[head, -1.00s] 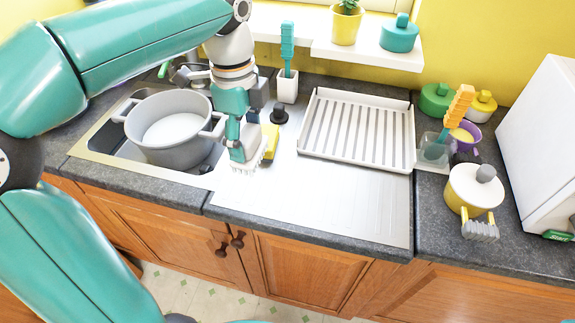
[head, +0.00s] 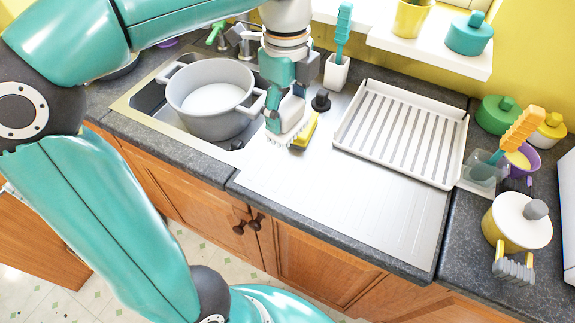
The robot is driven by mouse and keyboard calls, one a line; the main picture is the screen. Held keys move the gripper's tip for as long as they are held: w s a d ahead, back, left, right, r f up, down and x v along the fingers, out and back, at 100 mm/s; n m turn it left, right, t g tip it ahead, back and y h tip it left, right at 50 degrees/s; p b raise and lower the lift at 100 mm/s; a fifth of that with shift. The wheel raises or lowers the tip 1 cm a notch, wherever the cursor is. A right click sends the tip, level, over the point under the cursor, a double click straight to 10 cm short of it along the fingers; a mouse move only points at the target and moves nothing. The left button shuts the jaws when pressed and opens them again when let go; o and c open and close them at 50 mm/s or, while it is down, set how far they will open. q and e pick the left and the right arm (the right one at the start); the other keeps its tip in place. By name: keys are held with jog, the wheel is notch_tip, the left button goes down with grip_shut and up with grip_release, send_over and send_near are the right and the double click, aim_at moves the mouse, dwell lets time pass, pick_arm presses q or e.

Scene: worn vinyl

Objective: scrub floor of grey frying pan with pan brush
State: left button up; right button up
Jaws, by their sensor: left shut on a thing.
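My left gripper (head: 284,112) points down at the right edge of the sink. It is shut on the pan brush (head: 288,137), a pale block with white bristles facing down, close to the steel drainer. A large deep grey pan (head: 208,122) with two side handles stands in the sink, left of the gripper; its pale floor is visible and looks empty. It looks more like a pot than a frying pan. A dark rounded rim (head: 122,70) shows at far left, mostly hidden by my arm; I cannot tell what it is. My right gripper is not in view.
A yellow and dark sponge (head: 305,132) lies right beside the brush. A white rack (head: 450,180) is right. The front drainer (head: 330,195) is clear.

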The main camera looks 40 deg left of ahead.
pick_arm(q)
notch_tip(320, 180, down, 16)
jog(key=shift+r+b, duration=0.2)
jog(key=shift+b, duration=0.1)
jog(key=shift+f, duration=0.1)
jog(key=shift+f, duration=0.15)
jog(key=o, duration=1.3)
jog(key=shift+b, duration=0.3)
notch_tip(320, 180, up, 17)
jog(key=shift+p, duration=0.55)
